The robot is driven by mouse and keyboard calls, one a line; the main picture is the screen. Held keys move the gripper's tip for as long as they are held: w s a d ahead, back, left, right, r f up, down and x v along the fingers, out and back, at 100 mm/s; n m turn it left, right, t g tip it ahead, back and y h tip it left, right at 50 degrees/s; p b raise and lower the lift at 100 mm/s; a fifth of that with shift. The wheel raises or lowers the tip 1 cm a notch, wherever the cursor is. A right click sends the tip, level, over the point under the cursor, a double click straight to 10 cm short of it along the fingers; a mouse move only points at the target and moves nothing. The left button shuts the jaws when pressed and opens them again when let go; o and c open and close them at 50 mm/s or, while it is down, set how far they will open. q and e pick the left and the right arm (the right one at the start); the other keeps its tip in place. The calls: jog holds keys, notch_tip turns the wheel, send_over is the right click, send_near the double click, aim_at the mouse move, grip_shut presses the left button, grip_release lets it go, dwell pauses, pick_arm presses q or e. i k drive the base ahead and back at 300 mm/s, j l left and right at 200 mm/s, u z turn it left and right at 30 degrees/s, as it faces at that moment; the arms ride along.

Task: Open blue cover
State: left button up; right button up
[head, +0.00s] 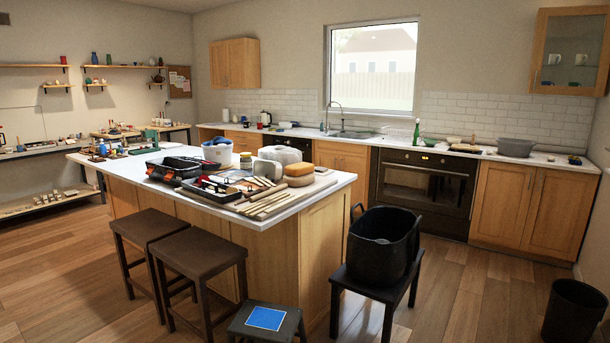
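No thing in view is plainly a blue cover. A flat blue square (266,318) lies on a small dark step stool (240,328) at the bottom of the head view; it could be a cover, but I cannot tell. A white tub (217,154) with blue at its top stands on the island counter; whether the blue is a lid is too small to tell. Neither of my grippers shows in this view.
The island (270,214) holds a black toolbox (172,172), trays and several wooden sticks. Two brown stools (198,253) stand before it. A black basket (382,248) sits on a dark stool right of it. Wooden floor (465,290) is open on the right.

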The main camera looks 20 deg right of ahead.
aim_at(230, 173)
jog(key=z, duration=0.25)
jog(key=i+j+u, duration=0.3)
jog(key=i, duration=0.3)
jog(key=i+j+u, duration=0.25)
jog(key=i, duration=0.4)
jog(key=i+u, duration=0.3)
jog(key=i, duration=0.3)
jog(key=i+z, duration=0.4)
jog(key=i+j+z, duration=0.2)
jog(key=z, duration=0.2)
jog(key=i+j+z, duration=0.5)
jog(key=z, duration=0.3)
jog(key=i+j+z, duration=0.15)
jog(key=z, duration=0.3)
jog(key=j+z, duration=0.3)
jog(key=z, duration=0.15)
jog(key=i, duration=0.05)
